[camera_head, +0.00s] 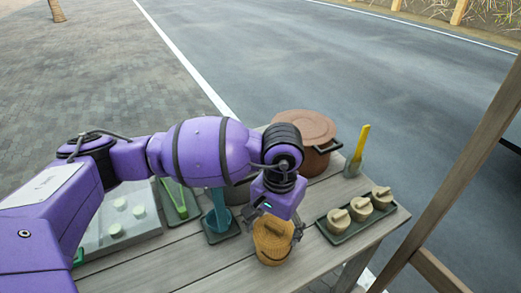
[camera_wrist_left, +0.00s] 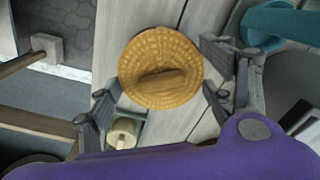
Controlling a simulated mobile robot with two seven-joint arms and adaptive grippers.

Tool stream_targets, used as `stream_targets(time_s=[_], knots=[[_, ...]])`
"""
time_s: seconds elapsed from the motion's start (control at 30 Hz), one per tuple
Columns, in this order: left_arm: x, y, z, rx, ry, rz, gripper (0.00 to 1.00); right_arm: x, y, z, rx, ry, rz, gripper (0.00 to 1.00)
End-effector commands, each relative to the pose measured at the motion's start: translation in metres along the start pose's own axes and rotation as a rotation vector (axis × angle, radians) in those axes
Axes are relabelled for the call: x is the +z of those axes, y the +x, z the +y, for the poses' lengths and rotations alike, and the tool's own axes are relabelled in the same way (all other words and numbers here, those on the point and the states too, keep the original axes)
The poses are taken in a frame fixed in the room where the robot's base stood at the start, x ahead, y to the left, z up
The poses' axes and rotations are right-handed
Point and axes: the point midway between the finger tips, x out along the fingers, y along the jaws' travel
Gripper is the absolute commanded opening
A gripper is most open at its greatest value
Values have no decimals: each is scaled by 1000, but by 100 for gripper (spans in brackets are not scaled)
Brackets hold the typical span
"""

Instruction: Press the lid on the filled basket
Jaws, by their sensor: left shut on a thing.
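The round woven lid (camera_wrist_left: 160,50), straw-yellow with a bar handle across its middle, shows from above in the left wrist view. The woven basket (camera_head: 272,247) stands upright near the front of the plank table in the head view. My left gripper (camera_head: 273,218) is over the basket's top and partly hides it. In the left wrist view my left gripper (camera_wrist_left: 163,88) has its fingers on opposite sides of the lid, shut on its rim. The lid covers the view into the basket, so its filling is hidden. I cannot tell whether the lid is fully seated. My right gripper is not in view.
A dark tray (camera_head: 344,238) with three small lidded pots stands right of the basket. A brown lidded pot (camera_head: 310,130) and a yellow-handled scoop (camera_head: 358,148) stand behind. A teal stand (camera_head: 218,215) is close left. A wooden post (camera_head: 455,170) rises at right.

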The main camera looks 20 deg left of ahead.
Motion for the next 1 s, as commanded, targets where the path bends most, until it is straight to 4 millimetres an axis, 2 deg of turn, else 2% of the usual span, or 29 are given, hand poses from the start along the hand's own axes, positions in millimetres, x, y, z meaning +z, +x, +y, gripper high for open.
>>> stream_targets(time_s=[0.13,0.17,0.3,0.57,0.63,1.0], knots=[[-1,-1,0,0,1,3,59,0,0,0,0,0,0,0],[-1,-1,0,0,1,3,77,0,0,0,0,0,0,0],[-1,-1,0,0,1,2,96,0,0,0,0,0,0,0],[-1,-1,0,0,1,2,97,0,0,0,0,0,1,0],[-1,-1,0,0,1,2,100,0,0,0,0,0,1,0],[-1,-2,0,0,1,2,100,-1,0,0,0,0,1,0]])
